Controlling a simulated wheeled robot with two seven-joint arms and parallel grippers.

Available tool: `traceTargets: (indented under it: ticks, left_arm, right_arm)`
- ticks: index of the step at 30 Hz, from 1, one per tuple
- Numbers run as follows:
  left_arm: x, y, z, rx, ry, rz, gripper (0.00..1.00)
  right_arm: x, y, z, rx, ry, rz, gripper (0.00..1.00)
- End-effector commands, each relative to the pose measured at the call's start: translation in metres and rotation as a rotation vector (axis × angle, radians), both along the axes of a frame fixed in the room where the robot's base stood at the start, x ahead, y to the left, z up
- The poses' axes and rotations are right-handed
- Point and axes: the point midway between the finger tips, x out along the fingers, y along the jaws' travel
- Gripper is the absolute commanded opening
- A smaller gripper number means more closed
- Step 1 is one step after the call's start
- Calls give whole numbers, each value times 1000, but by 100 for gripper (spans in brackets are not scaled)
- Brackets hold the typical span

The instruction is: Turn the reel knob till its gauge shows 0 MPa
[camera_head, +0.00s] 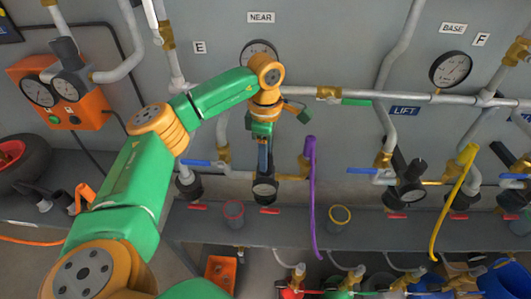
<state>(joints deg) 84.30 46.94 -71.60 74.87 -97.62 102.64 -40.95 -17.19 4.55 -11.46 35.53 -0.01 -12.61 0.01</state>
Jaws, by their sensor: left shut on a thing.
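My left arm reaches across from the lower left, and my left gripper (264,170) points down at the pipework in the middle. It is shut on a dark knob (265,190) low on the wall pipe; the fingers partly cover the knob. A round gauge (258,48) under the NEAR sign is partly hidden by my arm, and its needle reading cannot be made out. No sign reading "reel" shows, so I cannot confirm which gauge belongs to this knob. My right gripper is not in view.
A purple hose (313,200) hangs just right of my gripper. Another gauge (451,70) and the LIFT sign (404,110) are farther right, with a second dark knob (411,192) below. An orange gauge box (62,95) is at left. Cups (339,217) stand on the shelf.

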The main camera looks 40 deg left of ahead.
Motion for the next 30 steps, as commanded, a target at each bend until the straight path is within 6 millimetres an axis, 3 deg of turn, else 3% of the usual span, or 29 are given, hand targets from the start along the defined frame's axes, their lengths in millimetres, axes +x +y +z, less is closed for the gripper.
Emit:
traceTargets:
  ticks: [8,30]
  left_arm:
    - [0,0,1,1,1,119,0]
    - [1,0,1,0,-1,685,0]
  right_arm:
    - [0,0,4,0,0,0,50]
    - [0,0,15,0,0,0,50]
